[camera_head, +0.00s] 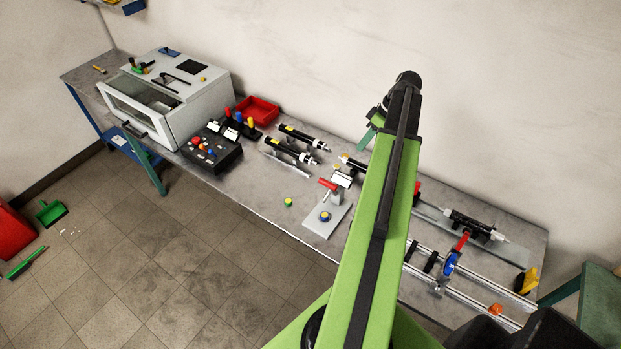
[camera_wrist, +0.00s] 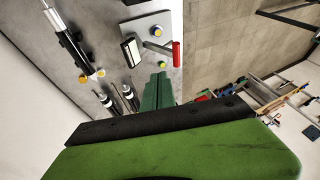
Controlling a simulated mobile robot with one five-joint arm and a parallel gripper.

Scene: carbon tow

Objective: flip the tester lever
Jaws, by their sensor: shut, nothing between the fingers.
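The tester is a light grey plate (camera_head: 327,221) with a white screen (camera_head: 342,180), a blue and yellow button (camera_head: 325,216) and a lever with a red handle (camera_head: 328,185). It stands near the front edge of the bench. In the wrist view the plate (camera_wrist: 146,25) is at top centre, with the red handle (camera_wrist: 177,55) at the end of a grey arm sticking out beside it. My gripper (camera_head: 367,138) has dark green fingers, shut and empty. In the wrist view the gripper (camera_wrist: 160,77) points toward the tester, apart from the lever. The exact distance is hard to tell.
Black cylinders (camera_head: 291,152) lie on stands behind and left of the tester. A black control box (camera_head: 212,148), a red tray (camera_head: 261,109) and a grey cabinet (camera_head: 200,104) stand further left. Rails (camera_head: 462,286) run at right.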

